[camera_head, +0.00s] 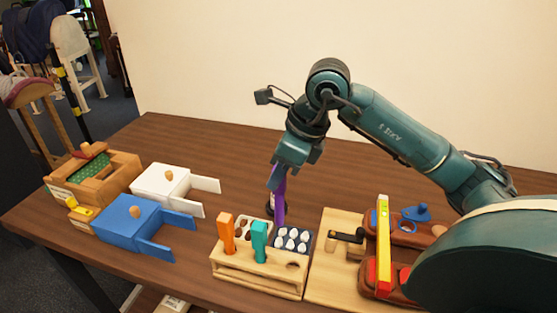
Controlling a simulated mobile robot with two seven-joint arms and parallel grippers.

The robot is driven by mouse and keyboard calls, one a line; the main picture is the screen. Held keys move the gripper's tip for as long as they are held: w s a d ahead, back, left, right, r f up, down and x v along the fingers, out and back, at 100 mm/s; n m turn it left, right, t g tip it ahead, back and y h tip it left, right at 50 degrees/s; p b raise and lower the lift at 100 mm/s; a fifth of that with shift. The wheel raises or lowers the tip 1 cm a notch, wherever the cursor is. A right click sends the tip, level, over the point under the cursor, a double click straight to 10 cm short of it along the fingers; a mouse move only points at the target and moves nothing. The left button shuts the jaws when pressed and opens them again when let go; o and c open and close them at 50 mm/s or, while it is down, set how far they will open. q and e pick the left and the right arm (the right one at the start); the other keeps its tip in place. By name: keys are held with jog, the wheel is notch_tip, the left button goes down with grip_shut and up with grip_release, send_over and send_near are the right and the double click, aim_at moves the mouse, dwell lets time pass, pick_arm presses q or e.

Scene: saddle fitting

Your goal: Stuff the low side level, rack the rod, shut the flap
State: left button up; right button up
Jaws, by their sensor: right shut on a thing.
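My right gripper (280,178) is shut on a long purple piece (281,203), which looks like the rod or its handle. The piece stands near upright, its lower end at the back of the wooden rack (257,284); whether it is seated there I cannot tell. The rack holds an orange-handled tool (227,233), a teal-handled tool (259,241) and a dark tray of several white wads (292,239). At the right is the brown saddle (377,280), with a yellow and red level bar (384,228) across it. My arm hides part of the saddle. My left gripper is out of view.
A blue box (128,225) and a white box (160,187), each with a knob and side panels, stand at the left. The table's back middle is clear, with a pale wall beyond.

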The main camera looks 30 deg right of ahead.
aim_at(279, 189)
jog(key=shift+f, duration=0.1)
jog(key=shift+f+b, duration=0.8)
jog(key=shift+f, duration=0.05)
jog(key=shift+f+b, duration=0.6)
jog(key=shift+f, duration=0.3)
jog(key=shift+f+b, duration=0.4)
jog(key=shift+f, duration=0.15)
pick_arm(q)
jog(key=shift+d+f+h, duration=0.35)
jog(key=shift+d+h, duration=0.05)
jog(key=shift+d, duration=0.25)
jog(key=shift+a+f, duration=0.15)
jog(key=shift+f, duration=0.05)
